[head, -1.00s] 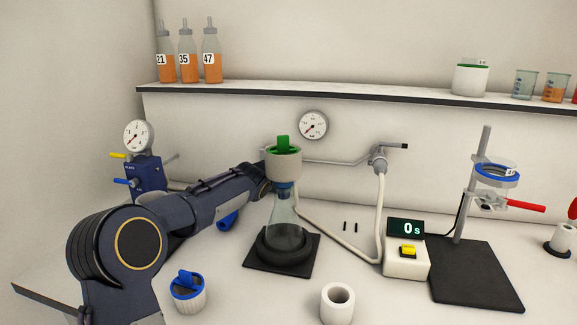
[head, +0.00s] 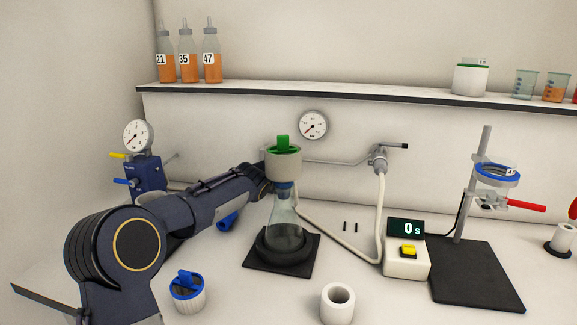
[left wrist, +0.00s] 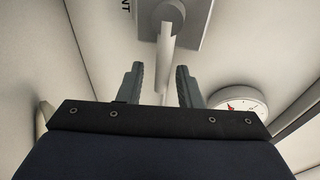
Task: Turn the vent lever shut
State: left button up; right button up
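The vent lever (left wrist: 164,58) is a pale grey bar in the left wrist view. It comes down from a round hub on a grey plate (left wrist: 196,22), beside which part of a label ending in "NT" shows. My left gripper (left wrist: 160,72) is open. The bar runs between its two dark fingers in the picture, with a gap on both sides; I cannot tell how deep it sits. In the head view my left arm reaches in behind the flask and its green-topped funnel, which hide the gripper's fingers and the lever. My right gripper is in neither view.
The filter flask (head: 286,215) with its funnel (head: 283,164) stands close in front of my left wrist. A wall gauge (head: 313,125) is right of it and also shows in the left wrist view (left wrist: 240,101). A hose (head: 379,205) hangs from a wall tap (head: 379,158).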

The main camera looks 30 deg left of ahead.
pick_arm(q)
jog(key=v, duration=0.7)
jog(key=shift+s, duration=0.25)
